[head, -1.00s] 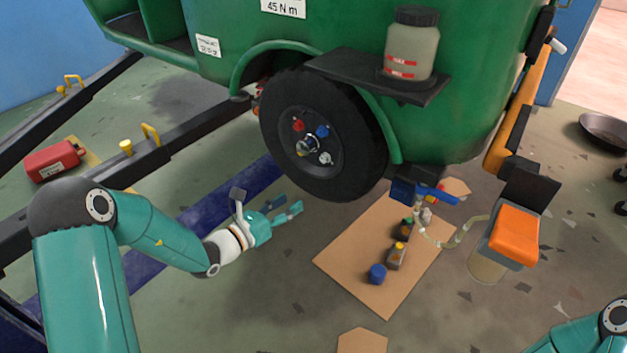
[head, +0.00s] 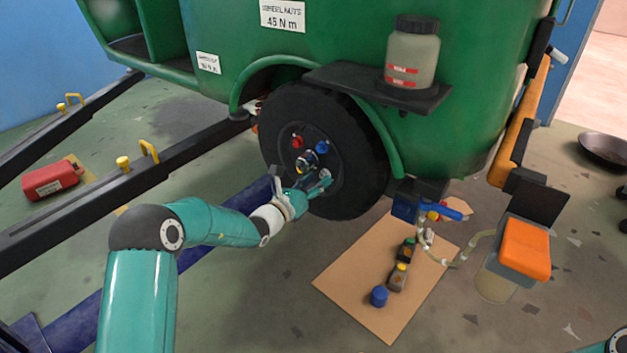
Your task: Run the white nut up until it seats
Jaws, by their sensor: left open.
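The wheel (head: 350,165) hangs under the green rickshaw body, with a dark hub facing me. A red nut (head: 297,142) and a blue nut (head: 322,147) sit on the hub's upper part. The white nut (head: 325,175) is at the hub's lower right, partly hidden by my gripper. My left gripper (head: 303,183) is open at the hub's lower part, with one finger near the white nut and the other at the left below the hub centre. I cannot tell whether the finger touches the nut. My right gripper is out of view.
A shelf with a jar (head: 413,55) juts out above the wheel. An orange-topped container (head: 525,250) stands at the right. A black rail (head: 100,195) runs at the left.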

